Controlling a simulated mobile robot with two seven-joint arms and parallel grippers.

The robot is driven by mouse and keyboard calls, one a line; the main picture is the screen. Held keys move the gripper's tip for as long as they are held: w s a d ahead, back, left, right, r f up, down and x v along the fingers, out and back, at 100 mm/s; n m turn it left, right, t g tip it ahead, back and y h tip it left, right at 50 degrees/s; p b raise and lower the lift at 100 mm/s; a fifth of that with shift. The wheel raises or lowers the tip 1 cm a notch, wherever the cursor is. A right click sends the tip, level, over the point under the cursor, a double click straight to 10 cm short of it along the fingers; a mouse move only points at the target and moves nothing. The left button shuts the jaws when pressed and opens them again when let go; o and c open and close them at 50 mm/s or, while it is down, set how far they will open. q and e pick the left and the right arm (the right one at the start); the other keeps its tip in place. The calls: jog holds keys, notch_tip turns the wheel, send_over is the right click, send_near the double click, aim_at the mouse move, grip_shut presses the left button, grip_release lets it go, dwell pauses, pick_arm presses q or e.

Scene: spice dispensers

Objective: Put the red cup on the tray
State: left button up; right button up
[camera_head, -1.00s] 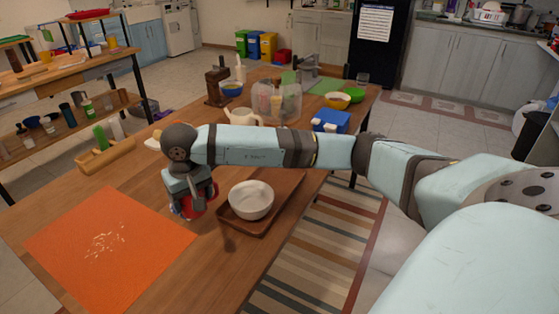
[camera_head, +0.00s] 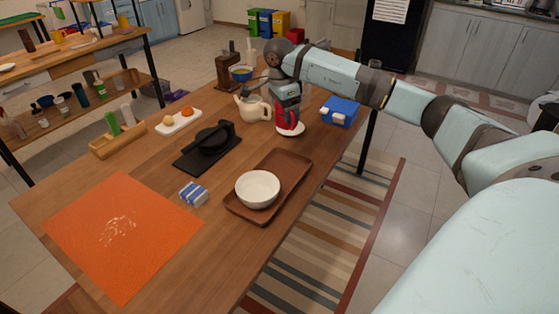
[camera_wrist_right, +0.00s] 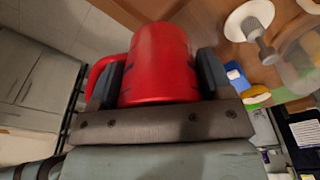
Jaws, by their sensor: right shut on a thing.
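The red cup (camera_head: 289,120) is in my right gripper (camera_head: 288,105), at the far right of the wooden table. In the right wrist view the red cup (camera_wrist_right: 160,65) sits between the two dark fingers of my right gripper (camera_wrist_right: 163,78), its handle to the left. A white saucer-like piece (camera_head: 291,130) shows just below the cup; I cannot tell if they touch. The brown tray (camera_head: 291,172) lies nearer, below the cup in the picture, with a white bowl (camera_head: 257,188) on it. My left gripper is not in view.
A cream teapot (camera_head: 255,110) stands left of the cup and a blue box (camera_head: 340,111) right of it. A black pan on a dark board (camera_head: 207,150), a blue-white packet (camera_head: 193,194) and an orange mat (camera_head: 118,235) lie to the left. The tray's far end is bare.

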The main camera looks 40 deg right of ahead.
aim_at(281, 125)
notch_tip(281, 125, down, 12)
jog(key=shift+f+b, duration=0.2)
jog(key=shift+b, duration=0.35)
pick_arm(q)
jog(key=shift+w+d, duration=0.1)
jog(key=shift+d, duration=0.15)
pick_arm(e)
jog(key=shift+f, duration=2.1)
pick_arm(q)
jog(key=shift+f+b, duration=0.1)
jog(key=shift+b, duration=0.2)
pick_arm(e)
jog(key=shift+f, duration=0.1)
jog(key=o, duration=1.1)
jog(key=shift+c, duration=0.2)
jog(key=shift+r, duration=0.35)
pick_arm(q)
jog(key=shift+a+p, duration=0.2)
jog(key=shift+p, duration=0.55)
pick_arm(e)
jog(key=r, duration=0.3)
jog(key=a+r, duration=0.1)
jog(key=r, duration=0.7)
jog(key=shift+w+a+r, duration=0.2)
jog(key=shift+w+r, duration=0.05)
